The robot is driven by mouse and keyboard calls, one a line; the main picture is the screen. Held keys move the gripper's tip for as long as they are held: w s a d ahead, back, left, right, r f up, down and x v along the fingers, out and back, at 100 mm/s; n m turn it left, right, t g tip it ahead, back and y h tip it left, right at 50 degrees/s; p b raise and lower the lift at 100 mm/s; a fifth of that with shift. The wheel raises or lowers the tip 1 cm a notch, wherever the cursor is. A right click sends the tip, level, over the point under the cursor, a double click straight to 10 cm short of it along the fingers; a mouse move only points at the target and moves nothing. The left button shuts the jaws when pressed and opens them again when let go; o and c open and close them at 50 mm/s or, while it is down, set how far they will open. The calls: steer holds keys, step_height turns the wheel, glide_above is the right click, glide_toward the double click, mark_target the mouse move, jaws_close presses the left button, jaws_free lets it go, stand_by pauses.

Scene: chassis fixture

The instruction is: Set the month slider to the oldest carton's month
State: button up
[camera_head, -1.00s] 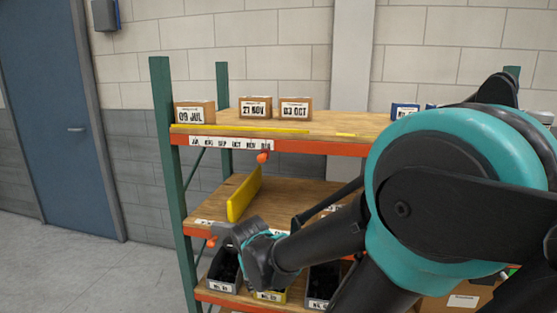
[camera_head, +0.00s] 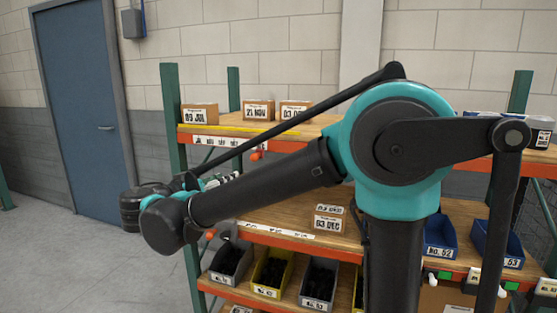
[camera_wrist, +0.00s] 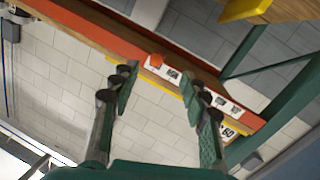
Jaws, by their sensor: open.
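The month slider's orange knob (camera_head: 256,155) sits under the right part of the month strip (camera_head: 215,141) on the upper shelf's front beam. My arm's rod crosses part of the strip. The knob also shows in the wrist view (camera_wrist: 155,60), beyond my open, empty gripper (camera_wrist: 162,85). In the head view my gripper (camera_head: 222,179) is below and left of the knob, partly hidden by my arm. Cartons on the upper shelf read 09 JUL (camera_head: 199,113), 21 NOV (camera_head: 257,110) and apparently 03 OCT (camera_head: 294,109). A carton marked 03 DEC (camera_head: 328,222) is on the lower shelf.
A second orange knob (camera_head: 210,233) is on the lower beam. A green post (camera_head: 173,120) stands at the rack's left. Bins (camera_head: 272,272) line the bottom shelf. Blue bins (camera_head: 440,238) are at right. The floor (camera_head: 90,260) at left is open.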

mark_target(254, 157)
steer(key=shift+m+t, duration=0.3)
steer(key=shift+t, duration=0.1)
steer(key=x, duration=0.5)
steer(key=r+x, duration=0.1)
steer(key=x, duration=0.4)
steer(key=r+x, duration=0.1)
steer(key=x, duration=0.4)
steer(key=shift+w, duration=0.25)
steer(key=shift+c, duration=0.4)
jaws_close()
